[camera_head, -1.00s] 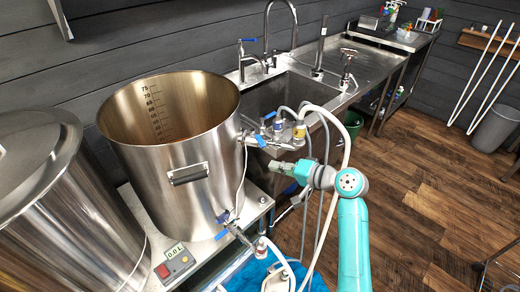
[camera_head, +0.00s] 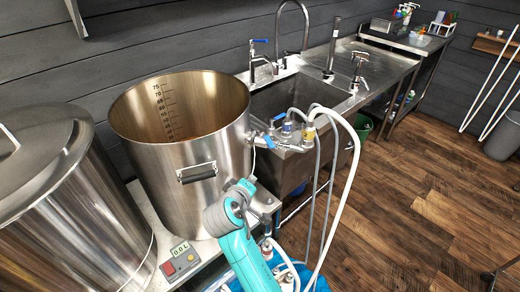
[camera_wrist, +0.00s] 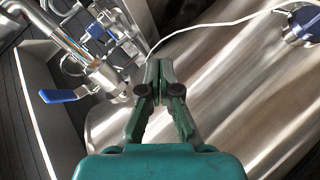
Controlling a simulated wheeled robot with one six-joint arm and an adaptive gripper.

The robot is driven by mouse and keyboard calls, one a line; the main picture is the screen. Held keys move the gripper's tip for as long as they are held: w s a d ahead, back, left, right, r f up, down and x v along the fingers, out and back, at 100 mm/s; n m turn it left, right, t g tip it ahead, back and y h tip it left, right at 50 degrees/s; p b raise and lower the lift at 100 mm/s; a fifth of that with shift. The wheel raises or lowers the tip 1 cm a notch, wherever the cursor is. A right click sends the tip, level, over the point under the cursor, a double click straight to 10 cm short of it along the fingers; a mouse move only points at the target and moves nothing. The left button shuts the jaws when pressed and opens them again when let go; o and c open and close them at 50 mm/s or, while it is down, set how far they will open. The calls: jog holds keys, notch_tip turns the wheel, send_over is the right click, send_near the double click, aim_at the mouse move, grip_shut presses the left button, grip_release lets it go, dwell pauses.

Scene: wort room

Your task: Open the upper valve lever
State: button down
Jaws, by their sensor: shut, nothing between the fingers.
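The upper valve (camera_head: 285,146) sticks out from the right side of the large open steel kettle (camera_head: 150,150). Its blue lever (camera_head: 268,141) is close to the kettle wall. In the wrist view, a blue lever (camera_wrist: 64,95) on steel fittings lies left of my gripper (camera_wrist: 158,66), and another blue part (camera_wrist: 94,31) is above it. I cannot tell for sure which is the upper valve's lever. My gripper is shut and empty, apart from both blue parts, with the kettle wall behind it. In the head view my arm hides its fingers and the lower valve.
Grey and white hoses (camera_head: 343,190) hang right of the upper valve. The sink (camera_head: 270,100) stands behind it. A lidded steel vessel (camera_head: 70,220) is at left. A white cable (camera_wrist: 215,22) crosses the kettle wall in the wrist view. The wooden floor at right is open.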

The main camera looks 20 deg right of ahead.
jog(key=s+a+r+n+t+h, duration=0.3)
jog(key=s+a+r+n+h, duration=0.25)
jog(key=r, duration=0.45)
jog(key=m, duration=0.2)
send_near(264, 140)
jog(key=w, duration=0.3)
jog(key=d, duration=0.3)
jog(key=shift+w+r+n, duration=0.1)
jog(key=shift+r+n, duration=0.15)
jog(key=shift+r, duration=0.05)
jog(key=shift+d, duration=0.55)
jog(key=shift+d, duration=0.15)
jog(key=d+n+t+y, duration=0.2)
jog(key=d+n+y, duration=0.1)
jog(key=d, duration=0.5)
jog(key=shift+w+y, duration=0.45)
